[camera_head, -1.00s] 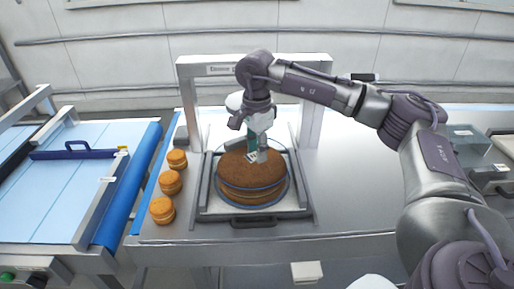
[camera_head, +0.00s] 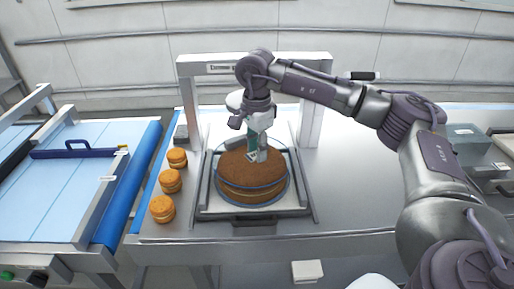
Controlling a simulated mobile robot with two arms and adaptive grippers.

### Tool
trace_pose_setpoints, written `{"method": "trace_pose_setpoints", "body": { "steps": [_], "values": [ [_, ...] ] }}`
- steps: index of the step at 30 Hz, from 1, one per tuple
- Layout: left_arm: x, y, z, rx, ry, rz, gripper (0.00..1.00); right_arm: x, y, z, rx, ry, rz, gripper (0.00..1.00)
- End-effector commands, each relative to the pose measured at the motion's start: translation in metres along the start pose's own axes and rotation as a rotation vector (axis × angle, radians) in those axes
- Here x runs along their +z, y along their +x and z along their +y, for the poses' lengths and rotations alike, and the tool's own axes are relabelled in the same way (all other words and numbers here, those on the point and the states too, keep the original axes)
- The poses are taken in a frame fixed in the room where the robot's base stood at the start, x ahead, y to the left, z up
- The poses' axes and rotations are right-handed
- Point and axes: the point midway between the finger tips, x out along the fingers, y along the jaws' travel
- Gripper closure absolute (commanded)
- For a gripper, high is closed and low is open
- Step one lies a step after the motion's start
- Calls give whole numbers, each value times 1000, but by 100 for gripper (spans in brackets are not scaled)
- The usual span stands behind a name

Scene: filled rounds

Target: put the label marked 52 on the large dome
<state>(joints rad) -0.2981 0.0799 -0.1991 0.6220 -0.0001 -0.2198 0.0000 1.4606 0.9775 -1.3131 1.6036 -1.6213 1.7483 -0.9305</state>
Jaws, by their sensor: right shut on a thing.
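The large dome (camera_head: 238,176), a big brown filled round with a pale seam and a thin blue ring around it, sits in the metal tray frame under the gantry. My right gripper (camera_head: 257,156) points down over its top and is shut on a small white label (camera_head: 250,156). The label is at or just above the upper surface; I cannot tell whether they touch. Its marking is too small to read. My left gripper is not in view.
Three small filled rounds (camera_head: 170,182) stand in a row left of the tray frame (camera_head: 232,214). A grey gantry (camera_head: 187,95) spans behind. A blue-edged conveyor (camera_head: 60,190) lies left.

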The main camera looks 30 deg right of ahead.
Motion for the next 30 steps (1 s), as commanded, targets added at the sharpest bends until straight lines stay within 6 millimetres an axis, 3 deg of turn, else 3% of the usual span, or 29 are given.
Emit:
{"method": "trace_pose_setpoints", "body": {
  "steps": [10,11,15,22,27,30],
  "values": [
    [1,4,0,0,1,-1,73,0,5,0,0,0,0,80],
    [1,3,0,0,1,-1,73,0,4,0,0,0,0,63],
    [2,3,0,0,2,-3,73,0,4,0,0,0,0,40],
    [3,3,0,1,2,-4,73,0,4,0,0,0,0,39],
    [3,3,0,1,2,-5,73,0,4,0,0,0,0,14],
    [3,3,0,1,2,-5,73,0,4,0,0,0,0,14]
  ]
}}
